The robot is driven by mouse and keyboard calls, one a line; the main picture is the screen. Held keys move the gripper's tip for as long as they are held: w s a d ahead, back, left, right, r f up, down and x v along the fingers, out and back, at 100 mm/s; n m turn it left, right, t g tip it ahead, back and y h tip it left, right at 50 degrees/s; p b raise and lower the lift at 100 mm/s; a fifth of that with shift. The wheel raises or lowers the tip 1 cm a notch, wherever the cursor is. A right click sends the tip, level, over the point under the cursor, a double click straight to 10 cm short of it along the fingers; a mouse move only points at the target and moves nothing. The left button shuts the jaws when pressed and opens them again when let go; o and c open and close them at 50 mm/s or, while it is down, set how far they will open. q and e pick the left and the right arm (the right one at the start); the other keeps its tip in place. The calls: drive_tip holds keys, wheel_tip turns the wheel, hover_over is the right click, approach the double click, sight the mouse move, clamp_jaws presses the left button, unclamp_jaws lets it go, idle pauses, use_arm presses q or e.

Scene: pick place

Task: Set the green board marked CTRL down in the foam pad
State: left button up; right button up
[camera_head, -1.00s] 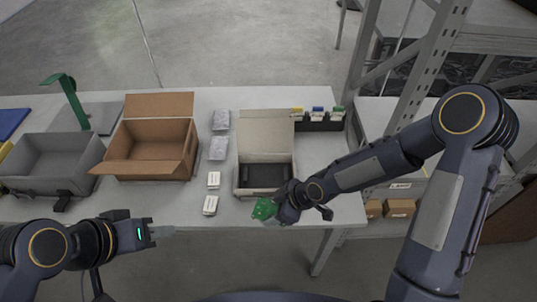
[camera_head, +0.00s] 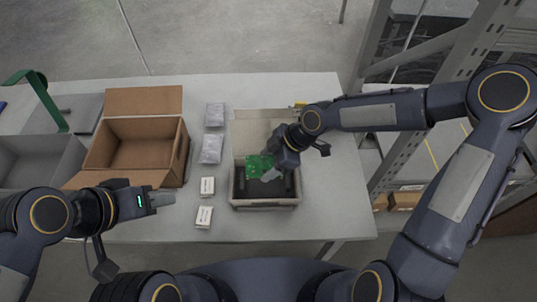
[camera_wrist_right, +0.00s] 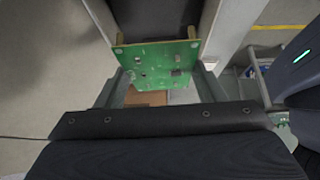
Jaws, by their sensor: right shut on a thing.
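The green board (camera_head: 257,166) is held in my right gripper (camera_head: 271,174), over the grey-white box (camera_head: 264,205). The black foam pad (camera_head: 264,189) lies inside that box. In the right wrist view the board (camera_wrist_right: 155,64) is between the two fingers, with the dark pad (camera_wrist_right: 155,18) beyond it. I cannot read a CTRL mark. Whether the board touches the pad is unclear. My left gripper (camera_head: 163,199) is over the table's front left part, away from the board; its finger opening cannot be made out.
An open brown carton (camera_head: 135,150) and a grey bin (camera_head: 38,160) stand to the left. Silvery packets (camera_head: 211,149) and small white boxes (camera_head: 204,216) lie between carton and grey-white box. A metal shelf rack (camera_head: 400,150) rises at the right. The table right of the box is clear.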

sight(272, 165)
drive_tip(key=shift+s+f, duration=0.15)
drive_tip(key=shift+f, duration=0.2)
wheel_tip(272, 165, down, 2)
drive_tip(key=shift+f+b, duration=0.2)
drive_tip(key=shift+b, duration=0.85)
wheel_tip(272, 165, down, 2)
drive_tip(key=shift+f+b, duration=0.25)
drive_tip(key=shift+b, duration=0.75)
drive_tip(key=shift+f+b, duration=0.5)
drive_tip(key=shift+f, duration=0.1)
drive_tip(key=shift+d+f+b, duration=0.1)
drive_tip(key=shift+f+b, duration=0.6)
drive_tip(key=shift+b, duration=0.05)
drive_tip(key=o, duration=1)
drive_tip(key=c, duration=0.3)
